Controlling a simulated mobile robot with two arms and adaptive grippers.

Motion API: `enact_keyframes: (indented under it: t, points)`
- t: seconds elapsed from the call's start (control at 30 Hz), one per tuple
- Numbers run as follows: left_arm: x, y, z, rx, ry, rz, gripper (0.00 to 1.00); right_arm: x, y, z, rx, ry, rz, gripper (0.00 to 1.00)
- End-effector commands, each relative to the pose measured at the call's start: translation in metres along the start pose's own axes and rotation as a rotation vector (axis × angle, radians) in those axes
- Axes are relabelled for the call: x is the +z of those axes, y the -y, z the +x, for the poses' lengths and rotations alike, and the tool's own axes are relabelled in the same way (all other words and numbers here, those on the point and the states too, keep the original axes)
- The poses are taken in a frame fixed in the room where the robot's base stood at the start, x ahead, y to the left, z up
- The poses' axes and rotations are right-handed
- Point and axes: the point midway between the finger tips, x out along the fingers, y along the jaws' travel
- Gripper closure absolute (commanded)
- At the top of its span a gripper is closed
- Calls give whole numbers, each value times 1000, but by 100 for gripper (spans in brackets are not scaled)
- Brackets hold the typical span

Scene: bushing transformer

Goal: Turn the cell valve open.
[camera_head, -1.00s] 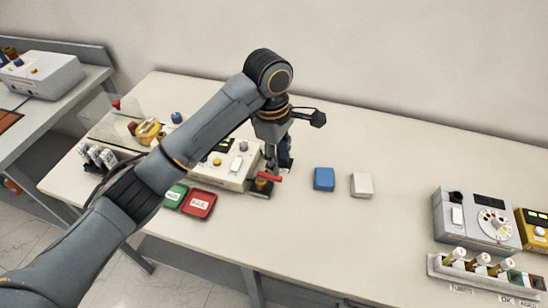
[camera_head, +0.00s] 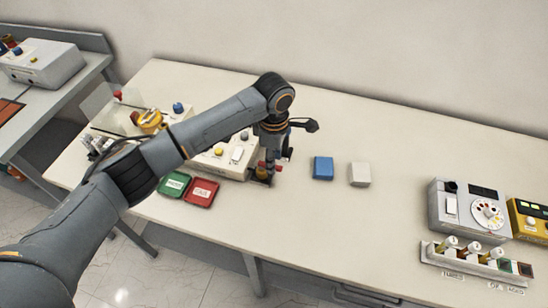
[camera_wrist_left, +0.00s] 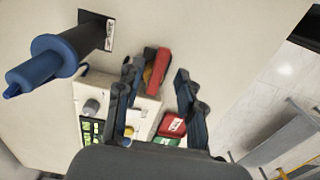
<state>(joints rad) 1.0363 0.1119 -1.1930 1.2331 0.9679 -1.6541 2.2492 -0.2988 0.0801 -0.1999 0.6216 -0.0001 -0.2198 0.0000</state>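The cell valve has a red handle (camera_head: 277,168) on a small dark base at the right end of the cream instrument box (camera_head: 226,160). In the left wrist view the red handle (camera_wrist_left: 160,68) lies between and just beyond the fingertips. My left gripper (camera_head: 268,166) points down at the valve from above. In the wrist view its two dark fingers (camera_wrist_left: 157,78) stand apart, with a gap around the handle; I cannot tell whether either finger touches it. The gripper partly hides the valve in the head view. My right gripper is not in view.
A blue bushing-like part (camera_wrist_left: 55,55) stands close beside the gripper. A green tray (camera_head: 173,184) and a red tray (camera_head: 202,191) lie in front of the box.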

Motion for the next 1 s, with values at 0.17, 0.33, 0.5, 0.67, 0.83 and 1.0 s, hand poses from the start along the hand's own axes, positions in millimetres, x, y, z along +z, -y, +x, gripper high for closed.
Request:
enact_keyframes:
  t: [0.17, 0.33, 0.5, 0.67, 0.83, 1.0]
  points:
    - [0, 0, 13, 0, 0, 0, 62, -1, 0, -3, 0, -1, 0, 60]
    - [0, 0, 16, 1, 0, 0, 62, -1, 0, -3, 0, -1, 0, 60]
    - [0, 0, 16, 1, 0, 1, 70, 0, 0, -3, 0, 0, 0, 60]
    - [0, 0, 15, 1, 0, 1, 100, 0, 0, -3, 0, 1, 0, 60]
    - [0, 0, 15, 1, 0, 2, 100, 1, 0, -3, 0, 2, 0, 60]
    - [0, 1, 14, 0, 0, 23, 100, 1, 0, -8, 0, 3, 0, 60]
